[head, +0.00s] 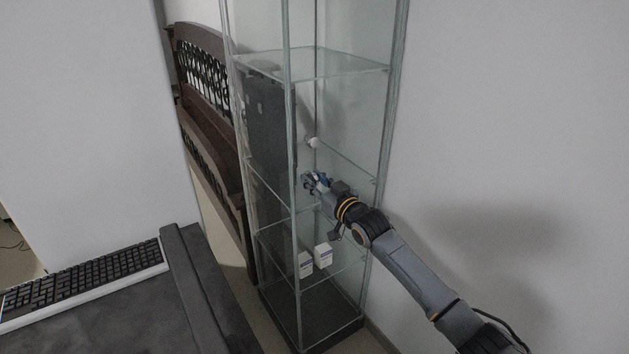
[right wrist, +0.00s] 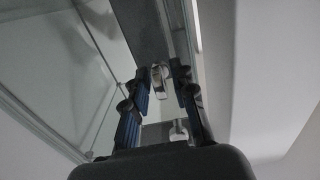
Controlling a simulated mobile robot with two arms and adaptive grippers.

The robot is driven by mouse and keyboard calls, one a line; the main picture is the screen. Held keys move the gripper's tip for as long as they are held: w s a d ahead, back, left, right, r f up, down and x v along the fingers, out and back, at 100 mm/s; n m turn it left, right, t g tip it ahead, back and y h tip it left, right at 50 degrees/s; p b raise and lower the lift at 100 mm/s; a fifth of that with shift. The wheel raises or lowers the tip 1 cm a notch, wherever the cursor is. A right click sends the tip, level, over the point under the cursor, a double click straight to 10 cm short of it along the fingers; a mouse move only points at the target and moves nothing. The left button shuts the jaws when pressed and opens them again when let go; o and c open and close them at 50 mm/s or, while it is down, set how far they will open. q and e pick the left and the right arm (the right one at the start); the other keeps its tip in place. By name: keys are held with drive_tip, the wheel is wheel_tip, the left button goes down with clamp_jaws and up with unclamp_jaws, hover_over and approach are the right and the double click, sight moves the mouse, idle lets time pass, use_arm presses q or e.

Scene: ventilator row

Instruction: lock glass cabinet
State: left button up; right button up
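The glass cabinet (head: 340,66) stands upright against the wall, with clear panes, metal edges and glass shelves. My right gripper (head: 312,183) is at the cabinet's front at mid height. In the right wrist view my right gripper (right wrist: 165,82) is open, its blue-lined fingers apart. A small metal fitting (right wrist: 160,78), perhaps the lock or its key, shows between the fingertips; I cannot tell whether they touch it. A second small metal piece (right wrist: 178,131) shows nearer the palm. A pale round knob (head: 312,142) shows above the gripper in the head view. My left gripper is not in view.
Small white boxes (head: 323,255) stand on a lower shelf. A dark wooden bench (head: 210,130) is left of and behind the cabinet. A keyboard (head: 85,278) lies on the dark desk (head: 130,325) at lower left. A bare white wall is at right.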

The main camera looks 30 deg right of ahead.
idle(0.3)
drive_tip(key=s+d, duration=0.1)
drive_tip(key=s, duration=1.1)
wheel_tip(320, 180, down, 20)
drive_tip(key=s+d+m+g+h, duration=0.1)
drive_tip(key=s+d+g+h, duration=0.1)
drive_tip(key=d+g, duration=0.15)
drive_tip(key=s+a+f+g, duration=0.25)
drive_tip(key=s+f, duration=0.35)
drive_tip(key=f, duration=0.5)
drive_tip(key=s+a+f+g, duration=0.1)
drive_tip(key=s+f+g, duration=0.2)
drive_tip(key=s+f, duration=0.65)
drive_tip(key=s+a+f+g, duration=0.2)
drive_tip(key=s+a+f, duration=0.2)
drive_tip(key=s+f, duration=0.3)
drive_tip(key=s+a+f+n+g, duration=0.1)
drive_tip(key=s+a+f+g, duration=0.2)
drive_tip(key=s+f, duration=0.5)
drive_tip(key=s+a+f+n+g, duration=0.1)
drive_tip(key=s+a+f+g, duration=0.2)
drive_tip(key=s, duration=1.5)
wheel_tip(320, 180, down, 5)
drive_tip(key=a, duration=0.2)
drive_tip(key=shift+s+a, duration=0.15)
drive_tip(key=shift+a, duration=0.15)
